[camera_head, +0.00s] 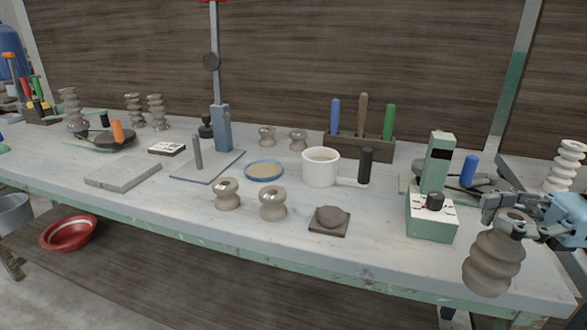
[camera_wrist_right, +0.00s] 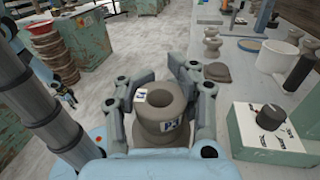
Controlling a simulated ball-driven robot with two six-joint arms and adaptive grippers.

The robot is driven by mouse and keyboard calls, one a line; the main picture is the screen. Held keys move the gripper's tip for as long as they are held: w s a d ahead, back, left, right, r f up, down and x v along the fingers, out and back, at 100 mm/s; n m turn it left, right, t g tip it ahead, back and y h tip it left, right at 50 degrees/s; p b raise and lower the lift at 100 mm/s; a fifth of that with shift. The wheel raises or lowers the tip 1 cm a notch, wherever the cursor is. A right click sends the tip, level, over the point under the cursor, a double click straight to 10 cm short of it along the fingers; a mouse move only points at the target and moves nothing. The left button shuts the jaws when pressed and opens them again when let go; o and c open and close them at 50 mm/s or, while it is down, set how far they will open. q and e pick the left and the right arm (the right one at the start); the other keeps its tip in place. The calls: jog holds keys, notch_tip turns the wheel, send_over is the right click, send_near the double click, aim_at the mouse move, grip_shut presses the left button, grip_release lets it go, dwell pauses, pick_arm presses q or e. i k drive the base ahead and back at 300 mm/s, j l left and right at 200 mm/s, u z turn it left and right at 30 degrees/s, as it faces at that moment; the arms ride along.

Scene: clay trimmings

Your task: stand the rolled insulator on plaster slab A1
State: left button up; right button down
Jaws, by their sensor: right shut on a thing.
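My right gripper (camera_head: 507,216) is at the right front of the bench. It is shut on a grey-brown ribbed insulator (camera_head: 492,264), gripping its top, and the insulator hangs upright, slightly tilted, by the bench's front edge.
A green control box (camera_head: 431,222) stands just left of the held insulator. Small spool-shaped insulators (camera_head: 273,204), a white pot (camera_head: 320,167), a blue-rimmed dish (camera_head: 264,170) and a clay lump on a tile (camera_head: 330,220) occupy the middle. A post stand (camera_head: 221,130) rises right of the slab.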

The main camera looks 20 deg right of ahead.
aim_at(123, 169)
jog(key=i+j, duration=0.15)
jog(key=j, duration=0.25)
jog(key=i+j+u, duration=0.1)
jog(key=j, duration=0.35)
jog(key=i+j, duration=0.3)
jog(key=i+j+u, duration=0.15)
jog(key=j, duration=0.35)
